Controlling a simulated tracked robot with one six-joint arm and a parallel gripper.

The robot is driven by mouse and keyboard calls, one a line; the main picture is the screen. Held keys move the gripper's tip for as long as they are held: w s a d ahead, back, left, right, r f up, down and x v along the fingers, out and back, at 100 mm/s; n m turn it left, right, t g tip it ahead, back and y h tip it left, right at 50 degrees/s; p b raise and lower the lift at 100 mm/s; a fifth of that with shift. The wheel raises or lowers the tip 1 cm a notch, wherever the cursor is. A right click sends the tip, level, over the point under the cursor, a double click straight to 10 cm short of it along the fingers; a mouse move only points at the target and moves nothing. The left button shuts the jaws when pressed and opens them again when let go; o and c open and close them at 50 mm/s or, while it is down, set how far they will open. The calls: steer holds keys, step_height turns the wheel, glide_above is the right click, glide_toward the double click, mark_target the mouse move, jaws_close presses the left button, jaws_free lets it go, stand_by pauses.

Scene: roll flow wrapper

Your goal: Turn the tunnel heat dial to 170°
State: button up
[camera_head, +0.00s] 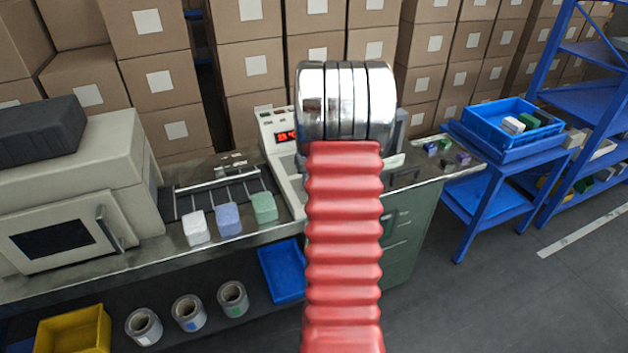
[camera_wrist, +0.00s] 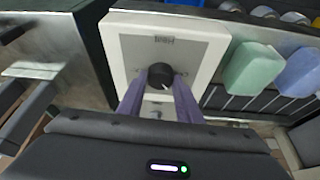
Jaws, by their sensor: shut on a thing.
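A black round dial (camera_wrist: 160,76) sits on a pale control panel (camera_wrist: 205,50) in the wrist view. My gripper (camera_wrist: 161,84) has its two purple fingers on either side of the dial and is shut on it. A small light pointer mark shows on the dial's lower right edge. In the head view the panel (camera_head: 271,122) carries a red lit display (camera_head: 286,136) whose digits are unclear. My arm hides the dial and gripper there.
A green block (camera_wrist: 252,68) and a blue block (camera_wrist: 299,73) lie beside the panel in the wrist view. In the head view a white block (camera_head: 196,228) lies near them on the conveyor. A beige machine (camera_head: 75,190) stands left, a blue crate (camera_head: 490,118) right.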

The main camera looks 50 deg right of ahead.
steer(key=shift+w+a+m+g+h, duration=0.1)
steer(key=shift+m+g+h, duration=0.4)
steer(key=shift+m, duration=1.2)
steer(key=shift+w+a+m+g+h, duration=0.1)
steer(key=shift+m+g+h, duration=0.35)
steer(key=shift+m, duration=1.25)
steer(key=m+g, duration=0.1)
steer(key=m, duration=0.2)
steer(key=m+g, duration=0.2)
steer(key=m, duration=0.1)
steer(key=shift+w+f+m, duration=0.1)
steer(key=shift+w+m, duration=0.1)
steer(key=shift+m, duration=0.1)
steer(key=m+g, duration=0.1)
steer(key=m, duration=0.2)
steer(key=m+g+y, duration=0.1)
steer(key=m, duration=0.2)
steer(key=shift+w+d, duration=0.1)
steer(key=shift+w, duration=0.1)
steer(key=m+y, duration=0.1)
steer(key=m, duration=0.2)
steer(key=m+g+y, duration=0.1)
steer(key=m, duration=0.3)
steer(key=shift+w+d+y, duration=0.15)
steer(key=shift+y, duration=0.1)
steer(key=o, duration=1)
steer(key=shift+o, duration=0.2)
steer(key=v, duration=1.3)
steer(key=shift+w+r, duration=0.3)
steer(key=shift+r, duration=0.05)
